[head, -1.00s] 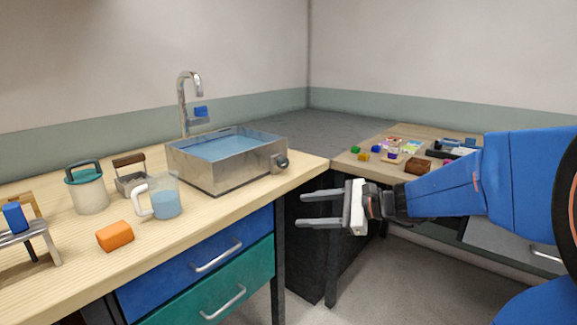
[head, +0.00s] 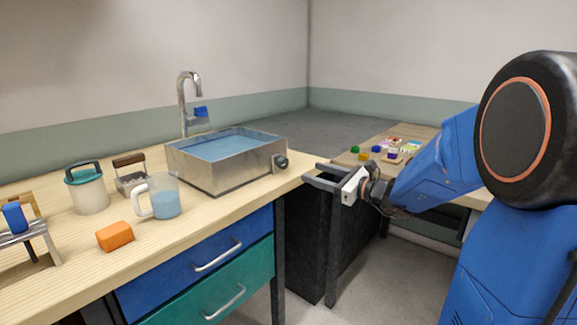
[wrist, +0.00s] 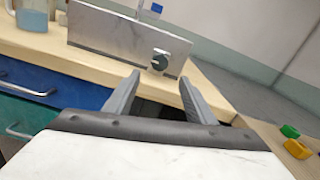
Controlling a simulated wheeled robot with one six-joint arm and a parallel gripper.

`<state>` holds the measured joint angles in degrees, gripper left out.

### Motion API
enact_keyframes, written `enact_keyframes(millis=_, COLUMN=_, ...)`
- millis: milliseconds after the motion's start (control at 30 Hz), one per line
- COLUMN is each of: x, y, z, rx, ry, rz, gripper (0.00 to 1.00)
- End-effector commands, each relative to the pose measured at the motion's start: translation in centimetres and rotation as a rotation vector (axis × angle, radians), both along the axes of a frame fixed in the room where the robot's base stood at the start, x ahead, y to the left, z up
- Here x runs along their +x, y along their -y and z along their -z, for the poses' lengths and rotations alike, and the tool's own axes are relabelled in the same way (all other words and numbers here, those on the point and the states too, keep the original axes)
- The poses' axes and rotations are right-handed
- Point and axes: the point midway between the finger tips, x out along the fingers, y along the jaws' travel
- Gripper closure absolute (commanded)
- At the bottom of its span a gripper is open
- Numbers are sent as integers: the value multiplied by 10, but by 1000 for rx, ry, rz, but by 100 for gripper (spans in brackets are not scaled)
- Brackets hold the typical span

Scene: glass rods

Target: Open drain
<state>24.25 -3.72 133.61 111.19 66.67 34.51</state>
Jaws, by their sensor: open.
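A steel sink basin (head: 215,170) full of blue water stands on the wooden counter. A dark round drain knob (head: 281,162) sits on its right end; it also shows in the wrist view (wrist: 159,61), ahead of the fingers. My gripper (head: 314,174) is open and empty, to the right of the knob and slightly lower, near the counter's right end. In the wrist view its two fingers (wrist: 160,88) point toward the basin's end wall, apart from the knob.
A faucet (head: 185,100) with a blue handle rises behind the basin. A measuring jug (head: 165,203), a lidded canister (head: 88,192) and an orange block (head: 115,236) stand left of it. A second table (head: 400,160) with small colored pieces is at the right.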

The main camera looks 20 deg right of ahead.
Motion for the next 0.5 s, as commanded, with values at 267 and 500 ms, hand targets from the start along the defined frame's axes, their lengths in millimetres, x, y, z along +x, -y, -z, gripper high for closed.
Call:
enact_keyframes(millis=267, x=35, y=-25, z=0, rx=0, ry=0, rz=-3, gripper=50)
enact_keyframes(millis=500, x=67, y=-47, z=1, rx=-1, ry=0, rz=-3, gripper=50)
